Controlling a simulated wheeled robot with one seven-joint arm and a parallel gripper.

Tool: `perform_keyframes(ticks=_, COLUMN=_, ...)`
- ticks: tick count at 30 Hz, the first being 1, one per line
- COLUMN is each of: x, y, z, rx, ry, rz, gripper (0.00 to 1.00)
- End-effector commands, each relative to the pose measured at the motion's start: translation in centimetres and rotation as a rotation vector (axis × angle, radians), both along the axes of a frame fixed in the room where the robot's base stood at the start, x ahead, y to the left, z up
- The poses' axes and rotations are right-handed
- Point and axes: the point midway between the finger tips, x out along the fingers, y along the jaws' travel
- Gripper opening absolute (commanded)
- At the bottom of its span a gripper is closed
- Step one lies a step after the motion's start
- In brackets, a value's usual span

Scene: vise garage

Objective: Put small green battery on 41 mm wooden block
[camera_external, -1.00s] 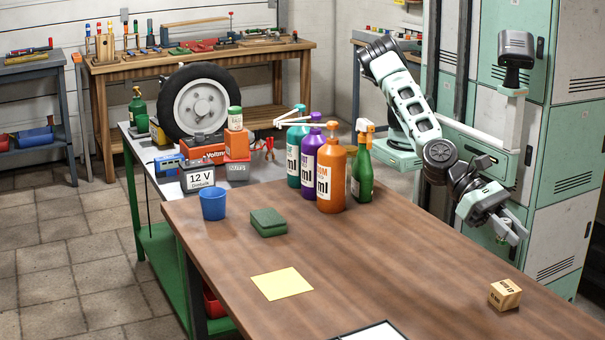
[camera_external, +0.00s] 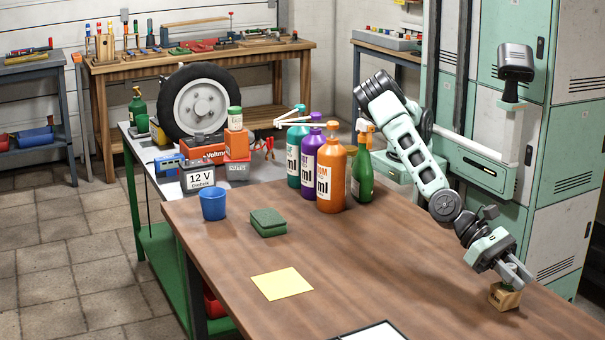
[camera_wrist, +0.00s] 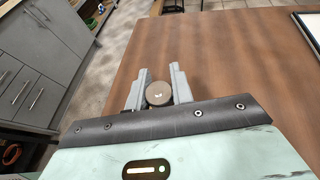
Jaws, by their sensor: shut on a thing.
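The small wooden block (camera_external: 503,299) sits near the right edge of the brown table in the external view. My gripper (camera_external: 513,279) is right above it, pointing down. In the wrist view my gripper (camera_wrist: 156,82) is shut on the small battery (camera_wrist: 158,94), which shows as a dark round end between the two fingers. In the external view the battery is a small dark greenish patch at the fingertips, just at the block's top. I cannot tell if it touches the block. The block is hidden in the wrist view.
On the table (camera_external: 400,270) stand a blue cup (camera_external: 213,205), a green sponge (camera_external: 268,223), a yellow sheet (camera_external: 282,284) and several bottles (camera_external: 331,180). A white framed panel (camera_external: 372,333) lies at the front edge. The table left of the block is clear.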

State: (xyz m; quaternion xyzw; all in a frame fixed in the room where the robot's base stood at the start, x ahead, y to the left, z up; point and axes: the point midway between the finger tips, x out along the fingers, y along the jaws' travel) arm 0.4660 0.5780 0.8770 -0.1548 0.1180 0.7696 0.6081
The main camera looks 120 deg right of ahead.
Motion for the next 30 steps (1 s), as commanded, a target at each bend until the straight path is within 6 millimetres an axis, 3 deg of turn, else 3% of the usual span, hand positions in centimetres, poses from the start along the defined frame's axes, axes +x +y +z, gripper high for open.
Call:
perform_keyframes(ticks=9, x=0.0, y=0.0, z=-0.4, rx=0.0, ry=0.0, rz=0.0, gripper=0.0)
perform_keyframes(ticks=10, x=0.0, y=0.0, z=-0.4, rx=0.0, ry=0.0, rz=0.0, gripper=0.26)
perform_keyframes(ticks=12, x=0.0, y=0.0, z=-0.2, rx=0.0, ry=0.0, rz=0.0, gripper=0.45)
perform_keyframes(ticks=24, x=0.0, y=-0.1, z=0.4, rx=0.0, ry=0.0, rz=-0.001, gripper=0.45)
perform_keyframes(ticks=30, x=1.0, y=-3.4, z=1.4, rx=-0.001, ry=-0.002, rz=-0.004, gripper=0.45)
